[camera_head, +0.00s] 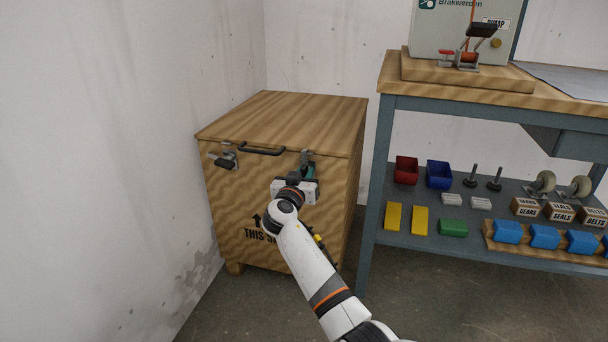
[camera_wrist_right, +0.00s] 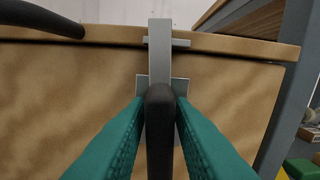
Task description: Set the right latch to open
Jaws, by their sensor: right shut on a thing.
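A wooden crate (camera_head: 234,190) with a closed lid (camera_head: 285,117) stands against the wall. The left latch (camera_head: 223,157) is on its front at the left. The right latch (camera_head: 305,160) is on the front at the right, mostly hidden by my right gripper (camera_head: 304,171) in the head view. In the right wrist view the right latch (camera_wrist_right: 159,45) shows a grey metal strap reaching up to the lid edge and a dark handle (camera_wrist_right: 160,125). The teal fingers of my right gripper (camera_wrist_right: 160,110) are closed on both sides of this handle. My left gripper is not in view.
A black handle (camera_head: 262,150) is on the crate's lid edge between the latches. A workbench (camera_head: 374,160) stands to the right, its lower shelf holding bins, boxes and casters. A wall is close on the left. Bare floor lies in front of the crate.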

